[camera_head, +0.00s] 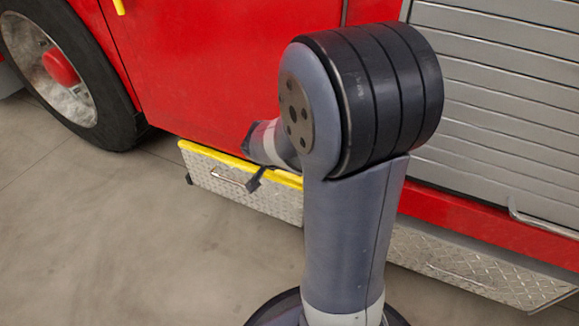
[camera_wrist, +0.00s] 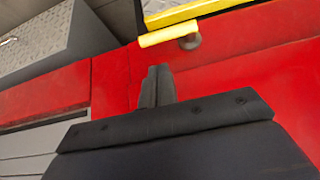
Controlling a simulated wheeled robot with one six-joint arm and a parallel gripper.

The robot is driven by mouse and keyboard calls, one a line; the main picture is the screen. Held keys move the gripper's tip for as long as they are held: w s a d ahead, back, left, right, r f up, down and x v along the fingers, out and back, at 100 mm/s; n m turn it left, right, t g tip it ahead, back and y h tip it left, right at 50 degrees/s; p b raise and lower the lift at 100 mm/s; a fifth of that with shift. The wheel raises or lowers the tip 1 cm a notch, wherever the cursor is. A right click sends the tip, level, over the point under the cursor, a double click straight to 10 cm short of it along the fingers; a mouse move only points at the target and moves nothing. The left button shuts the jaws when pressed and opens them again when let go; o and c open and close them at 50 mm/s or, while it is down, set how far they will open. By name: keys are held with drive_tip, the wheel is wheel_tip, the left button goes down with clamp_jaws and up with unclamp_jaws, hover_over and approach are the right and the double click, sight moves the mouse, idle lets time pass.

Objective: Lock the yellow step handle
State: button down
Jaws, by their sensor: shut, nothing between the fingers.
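The yellow step handle (camera_wrist: 168,35) is a short yellow bar on a round grey pivot against the red body, at the top centre of the wrist view. It lies just beside the yellow-edged step (camera_wrist: 205,10). My gripper (camera_wrist: 156,72) is shut and empty, its fingertips a little short of the handle and apart from it. In the head view my gripper (camera_head: 252,184) is by the front of the tread-plate step (camera_head: 278,202). I cannot make out the handle there; my arm covers the step's right end.
The red truck side (camera_head: 210,70) rises behind the step, with a wheel (camera_head: 65,75) at left and a grey roller shutter (camera_head: 500,110) at right. A second tread-plate box (camera_head: 480,275) sits low at right. The floor (camera_head: 110,240) in front is clear.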

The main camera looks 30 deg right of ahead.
sight(291, 176)
drive_tip(key=b+x, duration=0.2)
drive_tip(key=x, duration=0.5)
drive_tip(key=shift+d+f, duration=0.2)
drive_tip(key=shift+f, duration=0.15)
drive_tip(key=shift+w+d, duration=0.1)
